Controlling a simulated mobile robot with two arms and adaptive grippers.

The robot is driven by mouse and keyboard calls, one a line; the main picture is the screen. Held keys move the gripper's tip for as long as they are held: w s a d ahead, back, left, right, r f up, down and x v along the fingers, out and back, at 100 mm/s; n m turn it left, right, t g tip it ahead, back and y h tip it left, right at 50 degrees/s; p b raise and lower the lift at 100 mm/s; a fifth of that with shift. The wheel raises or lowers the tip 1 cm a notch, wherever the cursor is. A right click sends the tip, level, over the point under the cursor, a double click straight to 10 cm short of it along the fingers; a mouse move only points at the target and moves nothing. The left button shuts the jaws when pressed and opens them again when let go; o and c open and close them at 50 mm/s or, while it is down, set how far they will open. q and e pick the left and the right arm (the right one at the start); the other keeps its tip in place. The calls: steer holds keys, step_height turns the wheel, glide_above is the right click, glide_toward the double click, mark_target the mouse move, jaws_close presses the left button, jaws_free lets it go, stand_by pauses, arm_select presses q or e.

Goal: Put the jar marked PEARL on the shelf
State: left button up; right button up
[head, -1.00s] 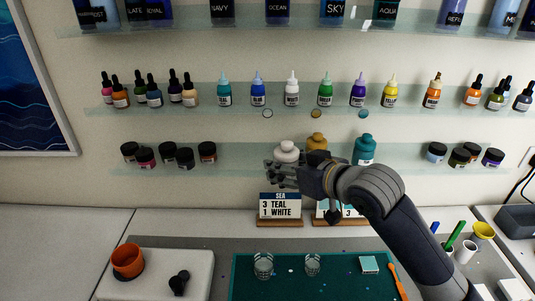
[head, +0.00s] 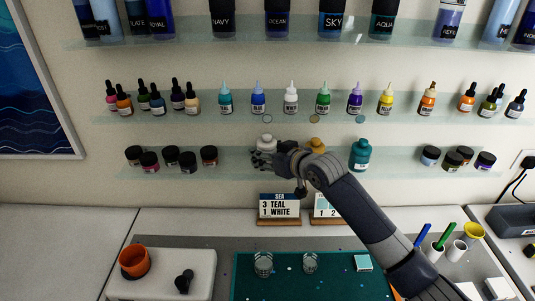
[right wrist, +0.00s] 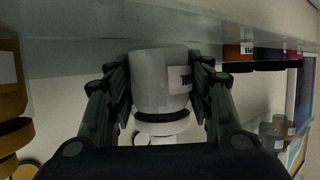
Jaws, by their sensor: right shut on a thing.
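A white jar with a white cap (head: 266,142) is at the lower glass shelf (head: 225,158), left of a gold jar (head: 317,145). My right gripper (head: 268,158) is shut around the white jar. In the right wrist view, which looks upside down, the white jar (right wrist: 158,82) sits between both fingers, its base close to the glass edge. Whether it touches the shelf I cannot tell. Its label is only partly visible, so I cannot read PEARL. My left gripper is not in view.
A teal jar (head: 361,154) stands right of the gold jar. Several dark-lidded pots (head: 188,162) stand left on this shelf, with a gap before the white jar. Dropper bottles fill the shelf above. A SEA sign (head: 279,206) stands below, near two glasses (head: 263,264).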

steer(key=shift+f, duration=0.35)
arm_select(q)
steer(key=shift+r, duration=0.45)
arm_select(e)
steer(key=shift+f, duration=0.2)
steer(key=o, duration=1.3)
steer(key=shift+f, duration=0.25)
steer(key=shift+d+r, duration=0.1)
steer(key=shift+r, duration=0.1)
steer(key=shift+s+d+r, duration=0.15)
steer(key=shift+s+d, duration=0.15)
steer(key=shift+s, duration=0.2)
arm_select(q)
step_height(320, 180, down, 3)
steer(key=b, duration=0.3)
arm_select(e)
steer(key=v, duration=1)
steer(key=shift+s+d+r, duration=0.15)
steer(key=shift+s+d, duration=0.05)
steer(key=shift+s, duration=0.05)
